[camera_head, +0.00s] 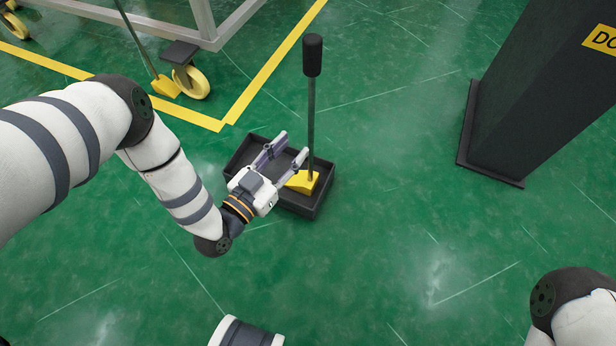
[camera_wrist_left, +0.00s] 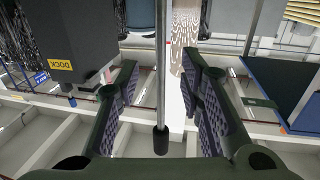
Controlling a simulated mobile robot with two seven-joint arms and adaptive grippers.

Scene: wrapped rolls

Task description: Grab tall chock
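The tall chock is a yellow wedge (camera_head: 302,181) with a long thin grey pole (camera_head: 311,115) and a black handle (camera_head: 312,55) on top. It stands upright in a black tray (camera_head: 318,205) on the floor. My left gripper (camera_head: 293,146) is open over the tray, its fingers close to the lower pole. In the left wrist view the pole (camera_wrist_left: 161,70) shows between the two open fingers (camera_wrist_left: 165,90), with its black handle (camera_wrist_left: 160,140) below. I cannot tell whether either finger touches it. My right gripper is out of view.
A second yellow chock (camera_head: 166,87) with a pole is by a caster wheel (camera_head: 191,82) of a grey frame (camera_head: 205,20), behind yellow floor lines. A dark column (camera_head: 545,95) stands at the right. The green floor between is clear.

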